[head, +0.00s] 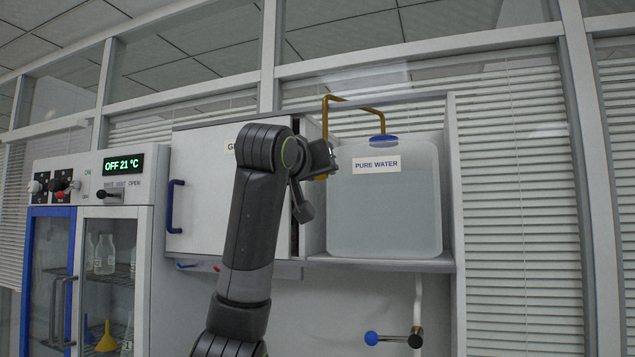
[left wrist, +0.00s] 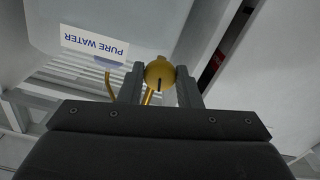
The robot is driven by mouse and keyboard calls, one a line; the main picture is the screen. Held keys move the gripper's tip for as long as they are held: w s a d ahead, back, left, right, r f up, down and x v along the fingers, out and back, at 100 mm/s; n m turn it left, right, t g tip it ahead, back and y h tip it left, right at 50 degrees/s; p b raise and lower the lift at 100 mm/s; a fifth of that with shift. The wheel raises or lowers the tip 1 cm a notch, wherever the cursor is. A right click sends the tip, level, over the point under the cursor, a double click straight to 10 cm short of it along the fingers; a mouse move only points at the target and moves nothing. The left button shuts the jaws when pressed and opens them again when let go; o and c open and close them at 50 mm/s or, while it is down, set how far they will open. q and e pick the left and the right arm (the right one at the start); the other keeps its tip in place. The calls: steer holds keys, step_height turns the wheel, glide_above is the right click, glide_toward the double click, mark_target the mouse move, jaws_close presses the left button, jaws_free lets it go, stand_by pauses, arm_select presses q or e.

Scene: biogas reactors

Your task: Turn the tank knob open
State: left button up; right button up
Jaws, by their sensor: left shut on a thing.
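The water tank (head: 384,212), a translucent white container labelled PURE WATER, stands on a shelf in the head view. It also shows upside down in the left wrist view (left wrist: 75,20). A brass pipe (head: 352,101) rises from its blue cap and bends down to the left, to my left gripper (head: 325,160). In the left wrist view my left gripper (left wrist: 159,72) is shut on a round brass knob (left wrist: 159,76) with a dark slot, one finger on each side. In the head view the gripper mostly hides the knob. My right gripper is not in view.
A white cabinet (head: 200,195) with a blue handle is left of the tank, behind my arm. Below the tank is a valve with a blue ball end (head: 371,338). A glass-door cabinet (head: 105,270) with an OFF 21 °C display stands at far left.

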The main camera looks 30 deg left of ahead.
arm_select(q)
steer(key=shift+n+b, duration=5.1)
steer(key=shift+n, duration=2.5)
steer(key=o, duration=1)
steer(key=shift+c, duration=0.2)
steer(key=shift+s, duration=0.1)
